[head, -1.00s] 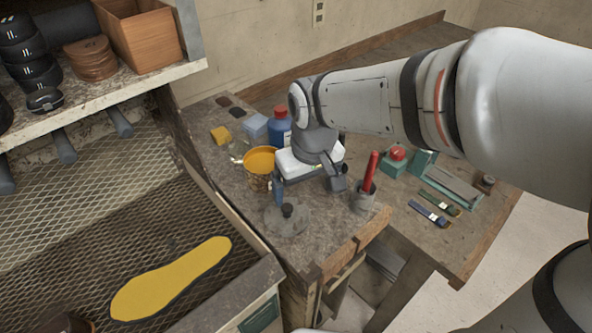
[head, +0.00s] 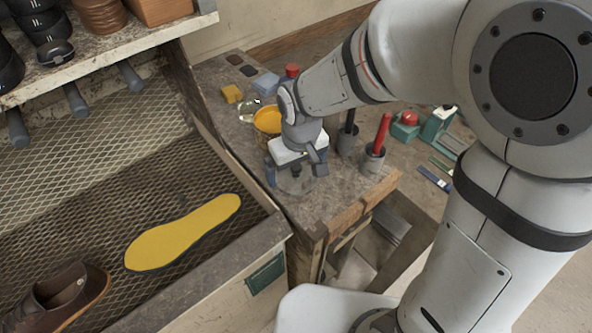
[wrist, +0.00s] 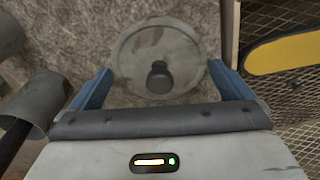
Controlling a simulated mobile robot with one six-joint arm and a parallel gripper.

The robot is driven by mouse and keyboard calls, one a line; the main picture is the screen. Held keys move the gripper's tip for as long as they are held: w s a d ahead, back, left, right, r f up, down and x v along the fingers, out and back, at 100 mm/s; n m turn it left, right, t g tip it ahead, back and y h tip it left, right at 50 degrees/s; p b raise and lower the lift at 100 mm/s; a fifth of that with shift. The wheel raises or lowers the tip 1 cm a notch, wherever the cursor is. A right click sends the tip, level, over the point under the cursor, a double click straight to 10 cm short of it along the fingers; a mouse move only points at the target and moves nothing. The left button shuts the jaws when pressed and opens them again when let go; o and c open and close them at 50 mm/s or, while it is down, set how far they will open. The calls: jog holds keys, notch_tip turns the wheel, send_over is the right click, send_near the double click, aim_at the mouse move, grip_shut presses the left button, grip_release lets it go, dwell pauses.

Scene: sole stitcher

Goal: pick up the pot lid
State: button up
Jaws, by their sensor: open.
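The pot lid (head: 297,187) is a round grey metal disc with a dark knob, lying flat on the corner bench near its front edge. In the wrist view the lid (wrist: 188,50) sits between my fingers, with its knob (wrist: 160,78) near the middle of the gap. My gripper (head: 296,172) is open above the lid, one blue finger on each side of the knob. The wrist view also shows my gripper (wrist: 160,70) holding nothing. The head view partly hides the lid behind the fingers.
A pot of yellow stuff (head: 267,121) stands just behind my gripper. A grey cup with a red handle (head: 375,155) and a dark-handled cup (head: 347,138) stand to the right. A mesh tray with a yellow sole (head: 185,232) lies to the left.

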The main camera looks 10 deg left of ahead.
jog(key=shift+c, duration=0.3)
jog(key=c, duration=0.6)
jog(key=shift+o, duration=0.2)
jog(key=r, duration=1)
jog(key=shift+w+a+r, duration=0.2)
jog(key=shift+w+a, duration=0.05)
jog(key=shift+w, duration=0.15)
jog(key=w+a+r+p, duration=0.4)
jog(key=w+a+p, duration=0.2)
jog(key=w, duration=0.3)
jog(key=shift+w+a+f+b, duration=0.15)
jog(key=shift+f+b, duration=0.6)
jog(key=shift+f, duration=0.4)
jog(key=shift+w+a+f+b, duration=0.15)
jog(key=shift+f+b, duration=0.6)
jog(key=shift+f, duration=0.4)
jog(key=shift+w+f+b, duration=0.15)
jog(key=shift+f+b, duration=0.6)
jog(key=shift+f, duration=0.4)
